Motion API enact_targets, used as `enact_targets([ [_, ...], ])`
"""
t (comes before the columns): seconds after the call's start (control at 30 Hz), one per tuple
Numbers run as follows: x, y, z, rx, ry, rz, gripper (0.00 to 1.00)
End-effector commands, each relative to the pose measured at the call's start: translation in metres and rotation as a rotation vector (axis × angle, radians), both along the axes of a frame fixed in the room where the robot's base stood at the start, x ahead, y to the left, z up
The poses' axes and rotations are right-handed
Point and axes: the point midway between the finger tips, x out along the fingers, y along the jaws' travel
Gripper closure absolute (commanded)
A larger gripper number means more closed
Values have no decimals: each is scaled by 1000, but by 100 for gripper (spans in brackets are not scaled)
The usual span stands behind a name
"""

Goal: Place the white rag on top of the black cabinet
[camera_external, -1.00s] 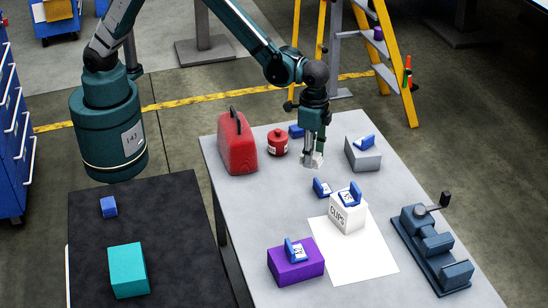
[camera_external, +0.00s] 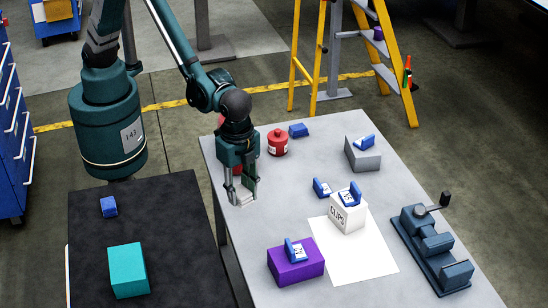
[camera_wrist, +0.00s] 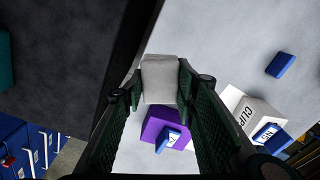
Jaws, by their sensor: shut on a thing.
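The white rag (camera_wrist: 160,78) is a small pale bundle between the fingers of my gripper (camera_external: 241,196), which is shut on it. In the external view the rag (camera_external: 243,200) shows at the fingertips, above the left edge of the grey table. The black cabinet (camera_external: 190,250) has a dark, flat top and stands left of the table, across a narrow gap. It also fills the upper left of the wrist view (camera_wrist: 70,50). My gripper is to the right of the cabinet, not over it.
On the cabinet are a blue block (camera_external: 109,207) and a teal box (camera_external: 128,271); its right part is clear. The grey table (camera_external: 285,200) holds a purple box (camera_external: 295,262), a white clips box (camera_external: 347,212), a red can (camera_external: 278,142) and a vise (camera_external: 435,248).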

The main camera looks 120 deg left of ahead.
Motion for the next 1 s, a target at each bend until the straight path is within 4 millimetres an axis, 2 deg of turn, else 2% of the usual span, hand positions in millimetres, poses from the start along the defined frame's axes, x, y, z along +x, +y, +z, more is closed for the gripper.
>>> enact_targets([
  [0.1,-19,-31,3,0,0,-58,83],
  [0.6,-105,-137,11,0,0,-282,83],
  [0.8,-137,-167,14,0,0,-358,83],
  [1.0,-156,-183,15,0,0,-400,83],
])
